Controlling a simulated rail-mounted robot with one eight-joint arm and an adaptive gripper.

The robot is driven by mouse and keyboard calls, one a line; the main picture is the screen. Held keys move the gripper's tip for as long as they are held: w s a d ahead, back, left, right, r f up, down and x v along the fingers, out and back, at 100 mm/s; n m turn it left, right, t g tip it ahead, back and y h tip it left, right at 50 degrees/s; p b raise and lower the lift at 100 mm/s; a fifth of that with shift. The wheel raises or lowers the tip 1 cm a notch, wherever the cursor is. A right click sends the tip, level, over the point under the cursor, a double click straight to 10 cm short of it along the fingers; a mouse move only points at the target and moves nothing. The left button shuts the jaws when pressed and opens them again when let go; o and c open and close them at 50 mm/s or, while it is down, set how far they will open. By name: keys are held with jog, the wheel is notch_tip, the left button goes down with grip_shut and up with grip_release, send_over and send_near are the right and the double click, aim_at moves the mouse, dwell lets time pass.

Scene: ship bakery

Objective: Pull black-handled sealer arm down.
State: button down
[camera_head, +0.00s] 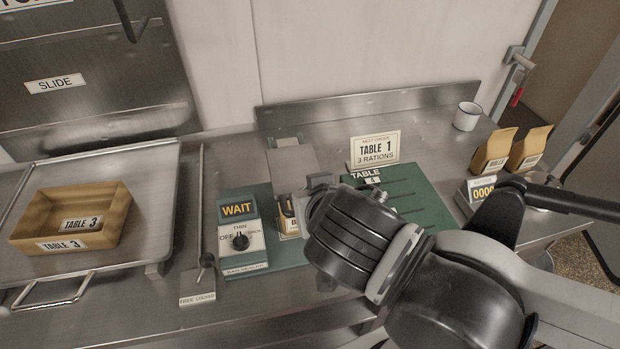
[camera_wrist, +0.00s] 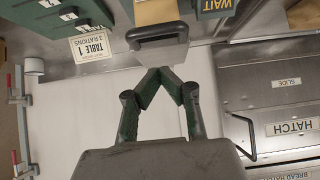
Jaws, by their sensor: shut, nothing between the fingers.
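The black handle (camera_wrist: 158,36) of the sealer arm shows near the top middle of the wrist view as a dark bar. In the head view the grey sealer arm (camera_head: 291,165) stands raised behind the wait panel, partly hidden by my wrist. My gripper (camera_wrist: 160,70) is shut and empty, its green-padded fingers meeting at the tips. The tips point at the handle and appear just short of it in the wrist view; I cannot tell if they touch. My fingertips are hidden in the head view.
The WAIT panel (camera_head: 240,233) with a black knob stands left of the sealer. The TABLE 1 order card (camera_head: 376,149) stands behind the green ticket board (camera_head: 409,186). A wooden TABLE 3 box (camera_head: 108,194) is at left; a white mug (camera_head: 467,116) and paper bags (camera_head: 494,152) are at right.

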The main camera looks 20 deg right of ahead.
jog(key=shift+r, duration=1.7)
jog(key=shift+d, duration=0.1)
